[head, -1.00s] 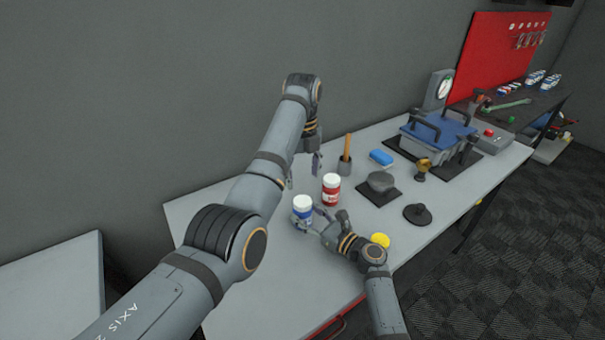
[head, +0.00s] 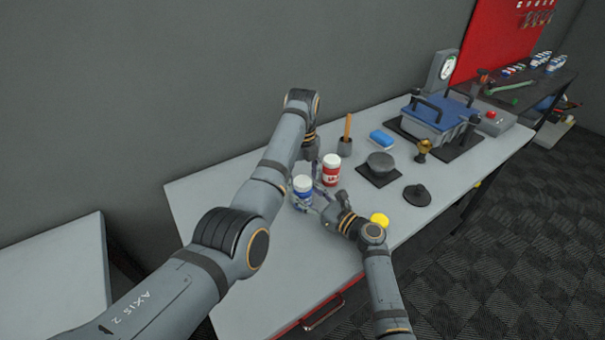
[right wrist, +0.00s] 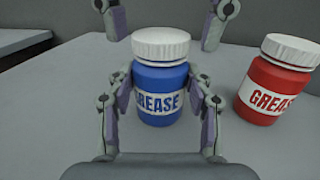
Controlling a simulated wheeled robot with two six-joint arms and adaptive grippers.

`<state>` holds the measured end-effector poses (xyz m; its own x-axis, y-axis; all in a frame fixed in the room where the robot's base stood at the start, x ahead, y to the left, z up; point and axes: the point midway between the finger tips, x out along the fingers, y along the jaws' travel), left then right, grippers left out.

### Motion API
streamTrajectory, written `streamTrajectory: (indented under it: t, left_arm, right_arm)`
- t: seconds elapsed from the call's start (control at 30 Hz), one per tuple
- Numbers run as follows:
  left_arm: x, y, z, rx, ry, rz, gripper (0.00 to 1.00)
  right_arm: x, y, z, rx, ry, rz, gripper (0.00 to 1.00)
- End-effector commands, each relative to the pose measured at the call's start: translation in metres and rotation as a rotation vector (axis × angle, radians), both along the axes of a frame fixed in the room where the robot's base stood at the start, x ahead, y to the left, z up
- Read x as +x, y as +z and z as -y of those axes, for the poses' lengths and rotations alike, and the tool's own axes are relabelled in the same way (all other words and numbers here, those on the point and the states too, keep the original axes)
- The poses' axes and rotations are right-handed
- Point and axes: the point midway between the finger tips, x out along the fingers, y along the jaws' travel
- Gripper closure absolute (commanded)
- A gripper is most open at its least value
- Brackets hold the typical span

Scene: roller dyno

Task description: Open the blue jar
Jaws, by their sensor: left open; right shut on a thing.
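The blue jar (head: 302,198) with a white lid (head: 302,182) stands upright near the table's front left. The right wrist view shows its GREASE label (right wrist: 158,102) and ribbed white lid (right wrist: 160,44). My right gripper (right wrist: 160,95) is shut on the blue body, one finger on each side, below the lid. My left gripper (head: 306,174) hangs from above by the jar. Its two fingers show apart in the right wrist view (right wrist: 165,20), one on each side beyond the lid, with no visible contact. In the head view its fingers are partly hidden.
A red grease jar (head: 331,170) stands close to the right of the blue one.

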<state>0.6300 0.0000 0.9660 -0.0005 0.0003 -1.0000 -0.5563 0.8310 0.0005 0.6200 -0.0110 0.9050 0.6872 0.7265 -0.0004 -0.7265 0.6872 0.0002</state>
Motion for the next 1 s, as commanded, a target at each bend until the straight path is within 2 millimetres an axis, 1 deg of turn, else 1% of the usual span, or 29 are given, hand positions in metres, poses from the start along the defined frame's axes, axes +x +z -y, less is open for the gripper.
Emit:
streamTrajectory:
  t: [0.03, 0.07, 0.43, 0.47, 0.57, 0.67, 0.77, 0.8, 0.97, 1.0]
  left_arm:
    - [0.0000, 0.0001, -0.0001, 0.000, 0.000, 0.000, 0.33]
    - [0.0000, 0.0001, -0.0001, 0.000, 0.000, 0.000, 0.37]
    - [-0.0001, 0.0003, -0.0002, 0.000, 0.000, 0.000, 0.88]
    - [-0.0001, 0.0003, -0.0002, 0.001, 0.000, -0.001, 0.90]
    - [-0.0001, 0.0003, -0.0002, 0.000, 0.034, -0.001, 0.90]
    - [-0.0001, 0.0004, -0.0002, 0.000, 0.188, -0.001, 0.90]
    - [-0.0001, 0.0006, 0.0000, 0.001, 0.460, -0.001, 0.90]
    - [-0.0001, 0.0007, 0.0001, 0.001, 0.581, -0.001, 0.90]
    - [-0.0001, 0.0010, 0.0003, 0.000, 1.062, -0.001, 0.90]
    - [-0.0001, 0.0011, 0.0004, 0.000, 1.182, 0.000, 0.90]
  right_arm:
    - [0.0001, 0.0005, 0.0000, 0.001, 0.000, 0.001, 1.00]
    - [0.0001, 0.0005, 0.0000, 0.001, 0.000, 0.001, 1.00]
    - [0.0001, 0.0004, 0.0000, 0.001, 0.000, 0.001, 1.00]
    - [0.0002, 0.0004, 0.0001, 0.001, 0.000, 0.001, 1.00]
    - [0.0002, 0.0004, 0.0001, 0.001, 0.000, 0.001, 1.00]
    - [0.0002, 0.0004, 0.0001, 0.001, -0.001, 0.001, 1.00]
    - [0.0002, 0.0005, 0.0001, 0.001, -0.001, 0.001, 1.00]
    - [0.0002, 0.0005, 0.0001, 0.001, -0.001, 0.001, 1.00]
    - [0.0002, 0.0004, 0.0002, 0.001, -0.001, 0.001, 1.00]
    - [0.0002, 0.0004, 0.0002, 0.001, -0.001, 0.001, 1.00]
